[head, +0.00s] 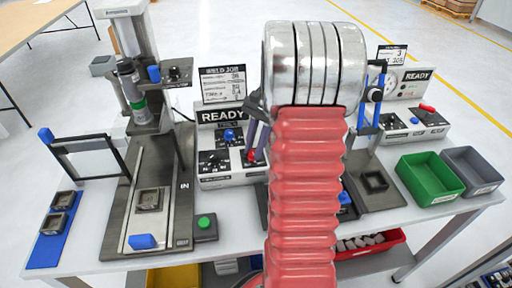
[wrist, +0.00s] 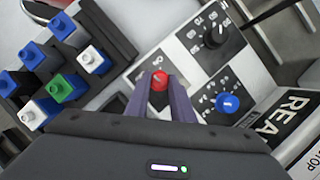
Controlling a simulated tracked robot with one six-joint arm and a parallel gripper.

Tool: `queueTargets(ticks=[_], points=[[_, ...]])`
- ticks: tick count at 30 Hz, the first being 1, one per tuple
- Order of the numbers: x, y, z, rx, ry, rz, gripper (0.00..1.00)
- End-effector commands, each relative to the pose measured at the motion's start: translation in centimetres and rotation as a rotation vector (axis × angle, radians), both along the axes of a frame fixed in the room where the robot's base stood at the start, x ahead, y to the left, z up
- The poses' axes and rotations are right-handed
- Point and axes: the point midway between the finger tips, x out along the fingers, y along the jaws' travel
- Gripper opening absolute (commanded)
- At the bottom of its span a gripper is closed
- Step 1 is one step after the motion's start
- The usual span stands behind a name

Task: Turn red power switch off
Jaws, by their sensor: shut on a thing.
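The red power switch (wrist: 158,80) is a small red knob on the left panel of the READY control box (wrist: 205,70). In the wrist view the two purple fingers of my gripper (wrist: 159,86) stand one on each side of it and are shut on it. In the head view the red switch (head: 249,156) shows beside my arm, under a purple finger, on the control box (head: 217,180). My red ribbed arm hides the right part of that box. The knob's exact angle is hard to read.
A black knob (wrist: 215,36) and a blue knob (wrist: 228,102) sit close by on the same box. Several blue, white and green pegs (wrist: 62,88) stand left in the wrist view. A press stand (head: 140,105) and a green bin (head: 430,178) flank my arm.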

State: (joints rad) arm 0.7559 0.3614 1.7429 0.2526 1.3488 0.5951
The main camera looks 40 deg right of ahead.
Motion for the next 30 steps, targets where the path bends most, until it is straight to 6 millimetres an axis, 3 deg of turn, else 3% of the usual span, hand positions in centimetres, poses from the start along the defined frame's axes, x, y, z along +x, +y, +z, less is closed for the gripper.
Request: queueTargets(ticks=[15,30], points=[[0.01,0.44,-0.22,0.012,0.012,0.465,0.0],[-0.05,0.45,-0.19,0.012,0.012,0.638,0.0]])
